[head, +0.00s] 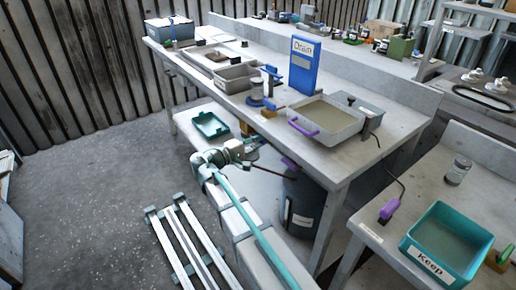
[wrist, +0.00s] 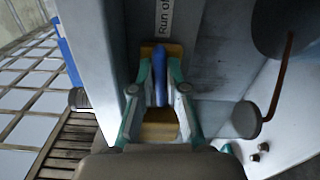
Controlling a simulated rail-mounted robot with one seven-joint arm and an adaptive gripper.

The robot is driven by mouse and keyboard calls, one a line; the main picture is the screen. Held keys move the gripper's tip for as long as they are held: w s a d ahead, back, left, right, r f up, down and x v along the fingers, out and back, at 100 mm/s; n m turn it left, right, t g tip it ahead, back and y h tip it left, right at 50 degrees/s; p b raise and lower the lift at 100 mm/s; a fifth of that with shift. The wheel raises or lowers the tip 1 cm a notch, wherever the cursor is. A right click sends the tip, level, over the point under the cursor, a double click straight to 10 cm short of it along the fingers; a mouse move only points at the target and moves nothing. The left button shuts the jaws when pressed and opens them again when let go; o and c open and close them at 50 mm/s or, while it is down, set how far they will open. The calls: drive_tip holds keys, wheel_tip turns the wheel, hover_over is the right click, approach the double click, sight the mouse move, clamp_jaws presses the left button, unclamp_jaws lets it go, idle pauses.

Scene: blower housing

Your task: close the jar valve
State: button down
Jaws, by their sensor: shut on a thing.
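The jar valve shows in the wrist view as a yellow body (wrist: 160,131) with a blue lever (wrist: 161,78) standing out from it. My gripper (wrist: 159,92) has its two teal and grey fingers on either side of the lever, shut on it. The lever lies roughly in line with the fingers. In the head view my gripper (head: 249,146) is at the front edge of the long bench, below a small yellow part. The wrist hides much of the contact there. A clear jar with blue parts (head: 257,92) stands on the bench just above.
A label beginning "Run of" (wrist: 164,18) is beside the valve. A brown tube (wrist: 283,80) is to the right. The bench holds a grey tray (head: 330,118) with a purple handle and a blue "Drain" sign (head: 304,66). A dark drum (head: 301,205) stands below.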

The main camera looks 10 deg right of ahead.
drive_tip(key=shift+f+m+b, duration=0.1)
drive_tip(key=shift+m+b, duration=0.4)
drive_tip(key=shift+m, duration=0.1)
drive_tip(key=c, duration=1.2)
unclamp_jaws()
drive_tip(key=v, duration=1.2)
